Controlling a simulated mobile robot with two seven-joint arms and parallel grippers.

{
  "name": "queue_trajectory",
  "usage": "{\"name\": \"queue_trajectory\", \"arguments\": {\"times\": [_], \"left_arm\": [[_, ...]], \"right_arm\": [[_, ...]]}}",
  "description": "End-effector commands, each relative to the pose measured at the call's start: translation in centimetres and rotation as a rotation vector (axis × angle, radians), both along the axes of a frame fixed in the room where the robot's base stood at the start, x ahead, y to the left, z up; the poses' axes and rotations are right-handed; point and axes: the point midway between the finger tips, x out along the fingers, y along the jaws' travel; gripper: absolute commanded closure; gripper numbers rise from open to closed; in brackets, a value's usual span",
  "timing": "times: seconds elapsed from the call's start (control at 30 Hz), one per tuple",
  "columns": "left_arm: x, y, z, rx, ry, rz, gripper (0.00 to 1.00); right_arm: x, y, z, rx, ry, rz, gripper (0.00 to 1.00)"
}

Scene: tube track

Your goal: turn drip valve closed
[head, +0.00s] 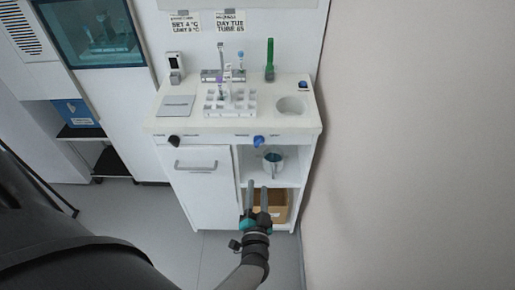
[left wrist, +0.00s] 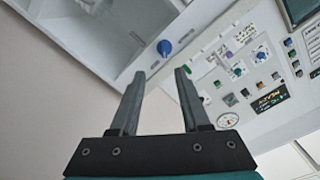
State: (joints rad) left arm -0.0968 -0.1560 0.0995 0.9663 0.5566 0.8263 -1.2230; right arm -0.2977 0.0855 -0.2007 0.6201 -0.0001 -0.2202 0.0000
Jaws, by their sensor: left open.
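A blue knob (head: 258,141) sits on the front edge of the white cabinet's counter, right of centre. A black knob (head: 174,140) sits on the same edge at the left. Their labels are too small to read, so I cannot tell which is the drip valve. My left gripper (head: 257,187) is open and empty, below the blue knob and in front of the open shelves. In the left wrist view the blue knob (left wrist: 164,48) shows just beyond the gap between the open fingertips (left wrist: 160,73), apart from them. My right gripper is not in view.
The white counter (head: 190,124) holds a tube rack (head: 229,102), a green-topped tube (head: 269,60) and a round basin (head: 291,105). A metal jug (head: 273,162) and a cardboard box (head: 277,204) stand on the shelves. A bare wall (head: 410,140) rises close on the right.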

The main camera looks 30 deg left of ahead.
Motion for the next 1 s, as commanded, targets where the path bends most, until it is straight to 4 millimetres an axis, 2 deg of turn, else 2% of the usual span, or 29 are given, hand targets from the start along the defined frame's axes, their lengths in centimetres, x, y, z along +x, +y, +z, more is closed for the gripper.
{"name": "queue_trajectory", "arguments": {"times": [0.17,0.47,0.7,1.0], "left_arm": [[0.9,1.2,1.0,0.034,-0.021,0.041,0.54],[5.9,4.2,0.7,0.035,-0.022,0.038,0.54],[10.0,6.7,0.6,0.034,-0.021,0.037,0.54],[12.7,8.3,0.8,0.031,-0.019,0.035,0.54]], "right_arm": [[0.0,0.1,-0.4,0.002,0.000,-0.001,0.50],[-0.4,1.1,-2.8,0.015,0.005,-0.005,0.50],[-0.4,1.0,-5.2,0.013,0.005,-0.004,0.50],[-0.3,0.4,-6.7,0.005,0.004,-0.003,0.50]]}}
